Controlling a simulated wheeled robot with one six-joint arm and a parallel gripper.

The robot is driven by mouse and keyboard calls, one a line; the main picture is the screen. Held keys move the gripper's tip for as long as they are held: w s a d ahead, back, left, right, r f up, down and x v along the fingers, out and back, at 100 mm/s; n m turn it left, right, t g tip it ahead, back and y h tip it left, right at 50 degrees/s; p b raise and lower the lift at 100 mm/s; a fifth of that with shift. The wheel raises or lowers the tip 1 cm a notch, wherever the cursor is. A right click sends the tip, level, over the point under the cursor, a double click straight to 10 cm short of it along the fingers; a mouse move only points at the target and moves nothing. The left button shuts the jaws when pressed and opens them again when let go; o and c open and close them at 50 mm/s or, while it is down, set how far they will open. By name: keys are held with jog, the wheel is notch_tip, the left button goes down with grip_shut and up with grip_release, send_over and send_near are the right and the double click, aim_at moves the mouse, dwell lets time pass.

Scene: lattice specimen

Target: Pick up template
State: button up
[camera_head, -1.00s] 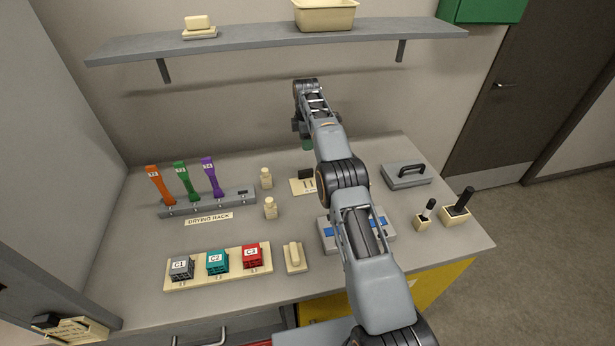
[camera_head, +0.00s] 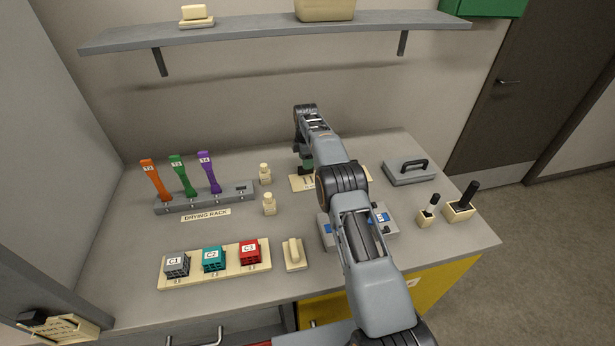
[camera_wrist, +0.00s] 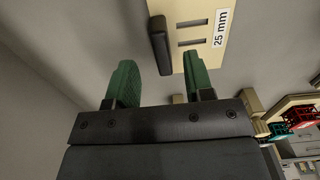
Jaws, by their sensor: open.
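The template is a flat cream plate (camera_head: 297,184) on the bench, mostly hidden behind my arm in the head view. In the wrist view the template (camera_wrist: 208,16) shows two dark slots, a "25 mm" label and a black upright handle (camera_wrist: 159,42). My gripper (camera_wrist: 160,75) is open, its two green fingers apart and empty. The handle appears just beyond the fingertips, between their lines. In the head view my gripper (camera_head: 306,164) is low over the template; its contact with the handle cannot be made out.
The drying rack (camera_head: 205,203) holds orange, green and purple tools at left. Two small bottles (camera_head: 269,204) stand between rack and template. A grey block with a black handle (camera_head: 409,171) is at right. A blue-and-grey device (camera_head: 384,226) lies partly under my arm. A shelf (camera_head: 270,36) hangs above.

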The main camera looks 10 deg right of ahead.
aim_at(306, 173)
jog(key=shift+s+a+f+p, duration=0.15)
jog(key=shift+f+p, duration=0.35)
jog(key=shift+f, duration=1.65)
jog(key=shift+c, duration=0.3)
grip_shut()
